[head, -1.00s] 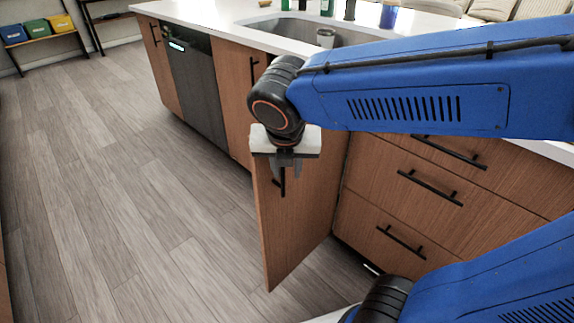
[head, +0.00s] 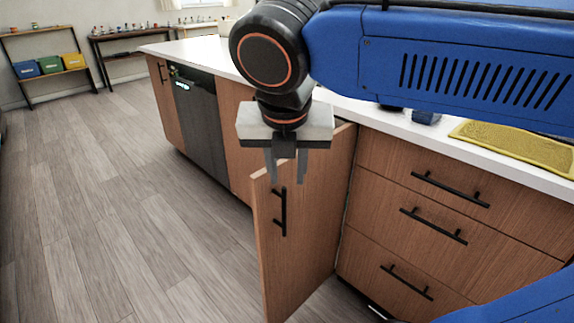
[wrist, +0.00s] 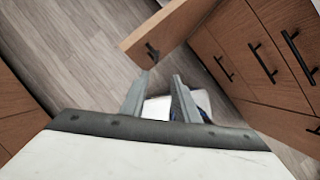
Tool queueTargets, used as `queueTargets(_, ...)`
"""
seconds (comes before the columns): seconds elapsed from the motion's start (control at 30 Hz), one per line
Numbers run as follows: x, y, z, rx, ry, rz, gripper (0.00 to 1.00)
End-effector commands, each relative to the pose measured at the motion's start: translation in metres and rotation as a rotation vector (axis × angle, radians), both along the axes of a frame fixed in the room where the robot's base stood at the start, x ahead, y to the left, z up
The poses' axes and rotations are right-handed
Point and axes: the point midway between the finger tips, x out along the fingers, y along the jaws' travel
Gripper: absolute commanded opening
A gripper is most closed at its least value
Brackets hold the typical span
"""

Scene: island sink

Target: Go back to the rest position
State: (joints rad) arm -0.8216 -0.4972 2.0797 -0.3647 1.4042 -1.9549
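My gripper (head: 286,168) hangs pointing down above the top edge of the open cabinet door (head: 292,250). Its two grey fingers stand apart with nothing between them. In the wrist view my gripper (wrist: 157,92) also shows spread, empty fingers. The door swings out from the island, with a black vertical handle (head: 280,212) on its face. In the wrist view the door (wrist: 165,32) lies beyond the fingertips, and I see no contact with it. My blue arm reaches in from the right over the counter.
The island has drawers with black handles (head: 434,226) right of the door and a dark dishwasher (head: 198,120) to the left. A yellow mat (head: 520,145) lies on the countertop. Shelves with coloured bins (head: 50,64) stand far back. The floor at left (head: 110,220) is clear.

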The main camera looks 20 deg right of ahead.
Motion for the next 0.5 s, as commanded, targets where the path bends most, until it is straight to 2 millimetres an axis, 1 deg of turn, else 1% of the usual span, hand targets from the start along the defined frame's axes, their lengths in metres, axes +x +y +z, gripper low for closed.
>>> queueTargets(0.03,-0.0017,0.0013,0.0051,0.001,-0.001,0.002,0.28)
queueTargets(0.2,-0.0052,0.0018,0.0136,0.001,0.0,-0.001,0.28)
queueTargets(0.5,-0.0057,0.0016,0.0147,0.0,0.0,-0.001,0.28)
